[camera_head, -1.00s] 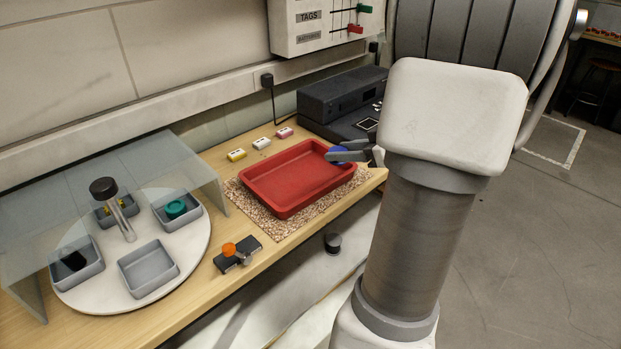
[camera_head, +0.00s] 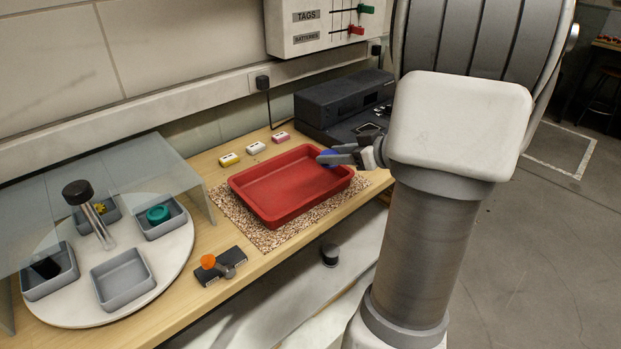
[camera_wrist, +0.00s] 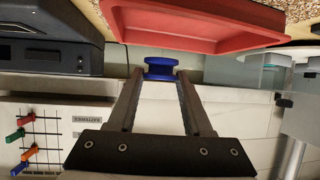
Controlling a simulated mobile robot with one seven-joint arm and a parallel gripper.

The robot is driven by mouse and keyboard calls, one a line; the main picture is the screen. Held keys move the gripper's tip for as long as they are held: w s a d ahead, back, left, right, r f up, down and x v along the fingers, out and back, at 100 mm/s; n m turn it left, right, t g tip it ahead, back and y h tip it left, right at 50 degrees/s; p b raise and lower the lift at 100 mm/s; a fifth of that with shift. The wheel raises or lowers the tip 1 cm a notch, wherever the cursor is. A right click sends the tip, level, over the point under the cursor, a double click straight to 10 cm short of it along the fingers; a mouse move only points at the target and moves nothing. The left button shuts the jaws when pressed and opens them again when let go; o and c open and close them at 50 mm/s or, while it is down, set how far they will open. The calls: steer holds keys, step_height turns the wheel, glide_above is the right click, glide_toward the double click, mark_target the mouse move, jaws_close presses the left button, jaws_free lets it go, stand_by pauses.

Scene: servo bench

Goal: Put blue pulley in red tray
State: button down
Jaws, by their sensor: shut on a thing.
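The blue pulley (camera_head: 328,158) is held between the fingertips of my gripper (camera_head: 338,157), above the right end of the red tray. In the wrist view the pulley (camera_wrist: 160,69) sits between the two finger ends of my gripper (camera_wrist: 160,75), with the red tray (camera_wrist: 200,42) close beyond it. The red tray (camera_head: 272,217) is empty and lies on a speckled mat. I cannot tell whether the pulley touches the tray.
A round white turntable (camera_head: 165,262) with several grey bins stands at left under a clear cover (camera_head: 150,165). A black switch box with an orange knob (camera_head: 208,262) lies near the front edge. A dark machine (camera_head: 340,103) stands behind the tray.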

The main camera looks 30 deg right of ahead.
steer(key=b, duration=0.2)
glide_above(314, 181)
step_height(314, 181, down, 4)
steer(key=shift+f, duration=0.1)
step_height(314, 181, down, 4)
steer(key=shift+r+b, duration=0.1)
steer(key=shift+b, duration=0.8)
steer(key=shift+c, duration=1.6)
jaws_free()
